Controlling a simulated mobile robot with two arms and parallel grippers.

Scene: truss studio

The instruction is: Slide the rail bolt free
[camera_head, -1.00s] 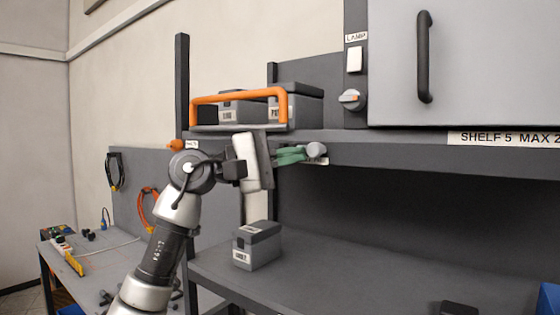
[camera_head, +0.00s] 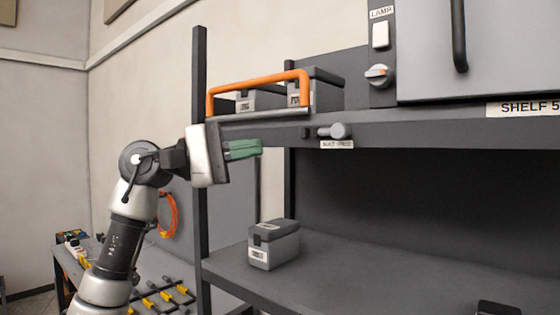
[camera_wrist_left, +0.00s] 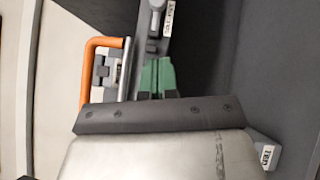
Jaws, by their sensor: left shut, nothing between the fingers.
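The rail bolt (camera_head: 338,131) is a grey rod with a round knob on the front edge of the upper shelf. A small dark block (camera_head: 306,133) sits just left of it and a small white label (camera_head: 337,145) below it. The orange rail (camera_head: 260,80) stands across the shelf's left end. My left gripper (camera_head: 260,147) is shut and empty, its green fingers pointing right, left of the bolt and apart from it. In the left wrist view the shut fingers (camera_wrist_left: 157,62) point towards the bolt (camera_wrist_left: 157,6), which is partly cut off by the frame edge.
Grey boxes (camera_head: 328,92) stand behind the rail on the upper shelf. Another grey box (camera_head: 274,247) stands on the lower shelf. A dark upright post (camera_head: 200,75) rises behind my gripper. A cabinet with a lamp switch (camera_head: 380,35) is above right. The space below the bolt is clear.

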